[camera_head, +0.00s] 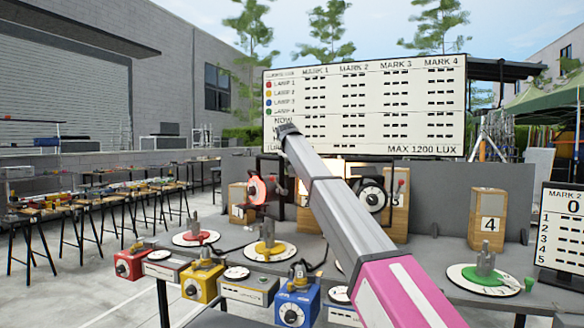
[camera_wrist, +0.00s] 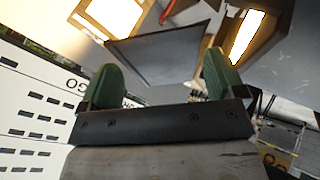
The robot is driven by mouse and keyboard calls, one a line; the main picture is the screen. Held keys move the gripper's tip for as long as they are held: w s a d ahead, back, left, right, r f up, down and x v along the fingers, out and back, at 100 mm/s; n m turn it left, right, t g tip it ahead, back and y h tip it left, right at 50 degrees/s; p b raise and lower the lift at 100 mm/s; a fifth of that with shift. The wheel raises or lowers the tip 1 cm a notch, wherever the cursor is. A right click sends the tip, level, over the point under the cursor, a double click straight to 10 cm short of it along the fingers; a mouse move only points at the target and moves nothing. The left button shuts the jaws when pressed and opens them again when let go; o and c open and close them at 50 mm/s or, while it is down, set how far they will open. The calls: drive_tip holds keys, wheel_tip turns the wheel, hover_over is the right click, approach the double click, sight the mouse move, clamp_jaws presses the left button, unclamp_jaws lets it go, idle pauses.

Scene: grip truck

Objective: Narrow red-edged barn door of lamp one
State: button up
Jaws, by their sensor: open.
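Lamp one appears to be the red-faced lamp head (camera_head: 258,189) in the head view, standing left of my arm. Its narrow red-edged barn door cannot be made out clearly there. In the wrist view my gripper (camera_wrist: 160,82) is open, with a green pad on each side. A dark grey flat panel (camera_wrist: 155,52) shows beyond and between the pads; I cannot tell whether it is the red-edged door. A small red strip (camera_wrist: 167,12) shows at the top. In the head view my gripper cannot be made out; my arm covers the middle of the scene.
A bright lit panel (camera_wrist: 245,35) is close on the right in the wrist view. A black round lamp (camera_head: 372,194) stands right of my arm. The bench carries red (camera_head: 130,264), yellow (camera_head: 203,281) and blue (camera_head: 297,305) dial boxes. A large white board (camera_head: 365,105) stands behind.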

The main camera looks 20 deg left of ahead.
drive_tip(key=v, duration=1)
drive_tip(key=shift+s+r, duration=0.25)
drive_tip(key=shift+r, duration=0.05)
